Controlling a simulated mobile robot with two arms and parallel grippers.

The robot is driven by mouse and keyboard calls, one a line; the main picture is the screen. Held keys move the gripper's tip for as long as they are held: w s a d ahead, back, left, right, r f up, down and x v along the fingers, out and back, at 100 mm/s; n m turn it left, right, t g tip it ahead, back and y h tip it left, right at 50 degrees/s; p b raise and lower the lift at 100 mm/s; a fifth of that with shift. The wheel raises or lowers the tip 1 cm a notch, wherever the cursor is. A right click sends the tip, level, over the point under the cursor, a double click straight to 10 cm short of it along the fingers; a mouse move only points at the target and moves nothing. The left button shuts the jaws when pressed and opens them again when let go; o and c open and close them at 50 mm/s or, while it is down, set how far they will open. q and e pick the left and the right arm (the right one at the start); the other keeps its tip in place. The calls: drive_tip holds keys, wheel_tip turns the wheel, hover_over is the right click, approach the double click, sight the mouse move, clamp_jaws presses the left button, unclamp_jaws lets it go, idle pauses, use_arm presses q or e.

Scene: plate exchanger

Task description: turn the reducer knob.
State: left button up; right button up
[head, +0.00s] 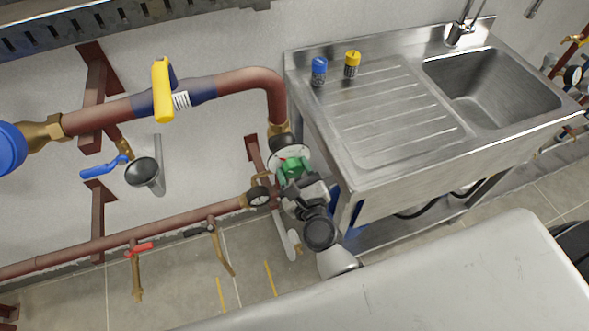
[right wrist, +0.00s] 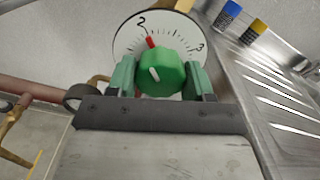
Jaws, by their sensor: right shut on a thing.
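The green reducer knob (right wrist: 163,74) shows in the right wrist view in front of a white dial with numbers 2 and 3. A red pointer (right wrist: 152,41) on the dial lies near the 2. A white mark on the knob's face points up and a little left. My right gripper (right wrist: 163,80) has its green fingers on either side of the knob and is shut on it. In the head view the right gripper (head: 292,168) is at the white dial (head: 289,155), below the bent red pipe; the knob is hard to tell from the fingers there. My left gripper is not in view.
A steel sink unit (head: 390,105) stands just right of the dial, with a blue-capped jar (head: 319,71) and a yellow-capped jar (head: 352,63) on it.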

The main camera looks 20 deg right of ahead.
drive_tip(key=shift+n, duration=0.3)
drive_tip(key=n+p, duration=0.2)
drive_tip(key=n, duration=0.2)
drive_tip(key=shift+r, duration=0.15)
drive_tip(key=n+p, duration=0.2)
drive_tip(key=n, duration=0.3)
drive_tip(key=n+p, duration=0.2)
drive_tip(key=n, duration=0.3)
drive_tip(key=shift+p, duration=0.3)
drive_tip(key=shift+n+p, duration=0.6)
drive_tip(key=shift+n, duration=1)
drive_tip(key=o, duration=0.9)
